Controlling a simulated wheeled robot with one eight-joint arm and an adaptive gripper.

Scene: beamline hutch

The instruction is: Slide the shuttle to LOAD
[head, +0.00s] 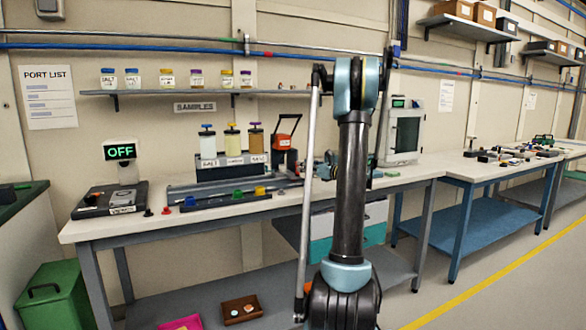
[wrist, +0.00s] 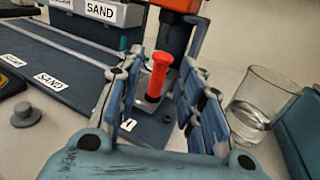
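A red upright handle with a flared top (wrist: 157,76) stands on a dark blue-grey board (wrist: 75,88) in the wrist view. I cannot tell for sure whether it belongs to the shuttle. My gripper (wrist: 164,80) is open, with one finger on each side of the handle and small gaps showing. The fingers hide part of the board and a label, of which a letter like "A" shows. No LOAD label is readable. In the head view my gripper (head: 325,168) is partly hidden behind my arm, at the bench's right part.
A glass beaker with clear liquid (wrist: 255,105) stands close right of my gripper. An orange-framed press (wrist: 178,30) rises just behind the handle; it also shows in the head view (head: 286,133). A grey knob (wrist: 26,115) lies left.

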